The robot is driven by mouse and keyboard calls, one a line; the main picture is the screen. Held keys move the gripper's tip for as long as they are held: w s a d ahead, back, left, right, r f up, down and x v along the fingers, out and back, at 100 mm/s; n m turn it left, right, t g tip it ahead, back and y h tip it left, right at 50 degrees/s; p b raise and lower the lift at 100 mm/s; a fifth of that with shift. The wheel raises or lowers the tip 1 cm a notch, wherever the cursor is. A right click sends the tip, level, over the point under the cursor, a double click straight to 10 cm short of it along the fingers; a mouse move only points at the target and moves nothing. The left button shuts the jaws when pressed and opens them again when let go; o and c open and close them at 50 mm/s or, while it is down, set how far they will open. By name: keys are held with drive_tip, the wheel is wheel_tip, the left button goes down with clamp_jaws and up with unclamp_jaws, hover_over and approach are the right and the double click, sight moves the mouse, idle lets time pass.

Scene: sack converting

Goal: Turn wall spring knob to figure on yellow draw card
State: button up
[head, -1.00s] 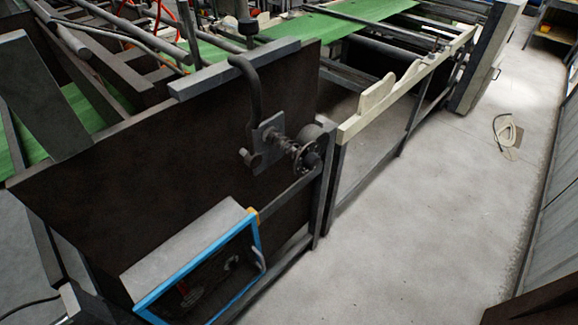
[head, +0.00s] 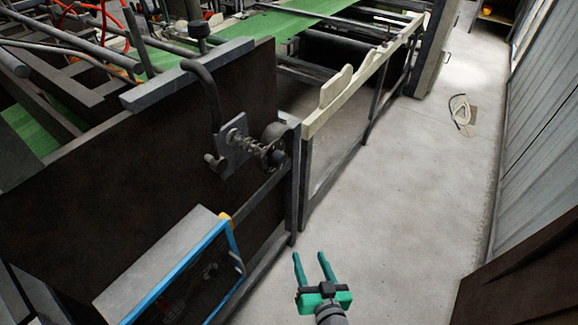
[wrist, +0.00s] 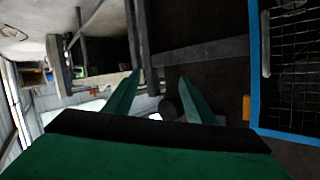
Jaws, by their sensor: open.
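The spring knob assembly (head: 252,146) sticks out from the machine's dark side wall in the head view: a grey plate, a coiled spring and a dark round end. A dark round end, apparently the same knob (wrist: 168,108), shows between my fingers in the wrist view. My green gripper (head: 309,256) is open and empty, low over the floor, to the right of the knob and well apart from it. Its spread fingers also show in the wrist view (wrist: 160,75). I cannot make out a yellow card or any figure on the knob.
A blue-framed mesh guard (head: 195,265) with a small orange-yellow corner piece (head: 225,219) juts out below the knob. A bent dark pipe (head: 208,90) rises above it. A cream rail (head: 360,80) runs back to the right.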

drive_tip(key=w+d+r+n+y, duration=0.1)
drive_tip(key=w+r+n+y, duration=0.5)
drive_tip(key=r, duration=0.6)
drive_tip(key=n+g+y, duration=0.3)
drive_tip(key=n+y, duration=0.2)
drive_tip(key=n, duration=0.3)
approach(283, 162)
drive_tip(key=x, duration=0.8)
drive_tip(key=shift+a, duration=0.1)
drive_tip(key=shift+w, duration=0.1)
drive_tip(key=c, duration=1)
